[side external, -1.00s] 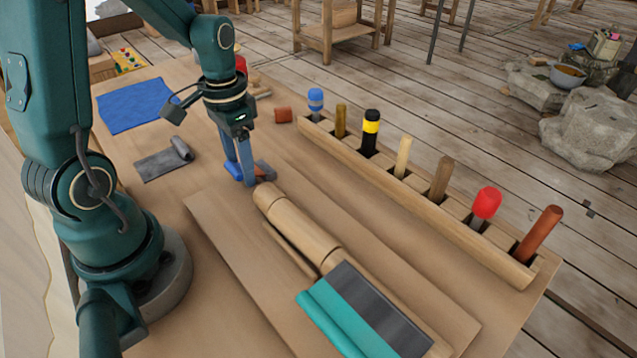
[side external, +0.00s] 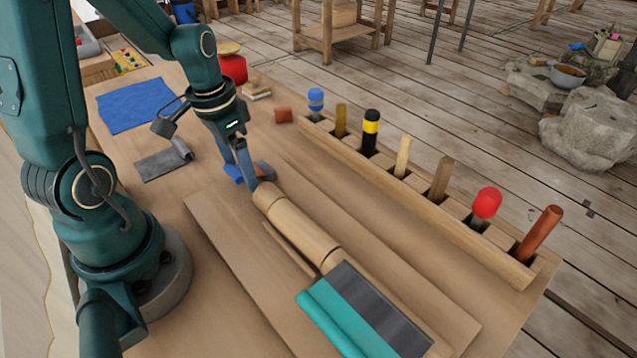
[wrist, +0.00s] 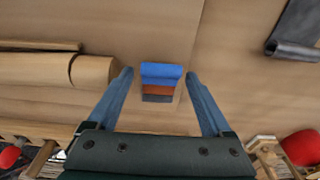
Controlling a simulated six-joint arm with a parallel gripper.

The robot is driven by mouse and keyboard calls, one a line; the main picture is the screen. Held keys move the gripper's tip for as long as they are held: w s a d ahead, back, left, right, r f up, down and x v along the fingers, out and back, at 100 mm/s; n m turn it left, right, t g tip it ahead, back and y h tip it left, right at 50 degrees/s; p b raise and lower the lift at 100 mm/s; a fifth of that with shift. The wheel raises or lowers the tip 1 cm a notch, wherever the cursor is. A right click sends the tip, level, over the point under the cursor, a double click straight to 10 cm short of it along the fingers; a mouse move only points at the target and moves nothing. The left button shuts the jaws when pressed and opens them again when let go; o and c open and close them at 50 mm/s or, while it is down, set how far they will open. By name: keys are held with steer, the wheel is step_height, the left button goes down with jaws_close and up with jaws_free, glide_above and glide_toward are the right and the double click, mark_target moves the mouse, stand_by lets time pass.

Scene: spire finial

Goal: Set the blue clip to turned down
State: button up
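The blue clip (wrist: 161,72) appears in the wrist view as a small blue block beside a brown strip and a dark grey strip, lying on the table. In the side view its blue part (side external: 234,173) is partly hidden by my gripper (side external: 246,179). In the wrist view my gripper (wrist: 159,75) is open, with one finger on each side of the clip and visible gaps between. The fingers lean in the side view. Whether a fingertip touches the clip or the table cannot be told.
The turned wooden spire (side external: 295,232) lies close to the fingertips. A rolled grey cloth (side external: 165,160) and blue cloth (side external: 137,105) lie to the left. A tool rack (side external: 420,205) runs along the right. A teal roll (side external: 345,325) lies in front.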

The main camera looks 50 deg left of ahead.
mark_target(238, 172)
steer(key=shift+r, duration=0.1)
steer(key=shift+s+r, duration=0.15)
steer(key=shift+r, duration=1.1)
steer(key=shift+s+r, duration=0.15)
steer(key=shift+r, duration=1.1)
steer(key=shift+w, duration=0.1)
steer(key=shift+w+g, duration=0.1)
steer(key=shift+g, duration=0.4)
steer(key=shift+f, duration=2.55)
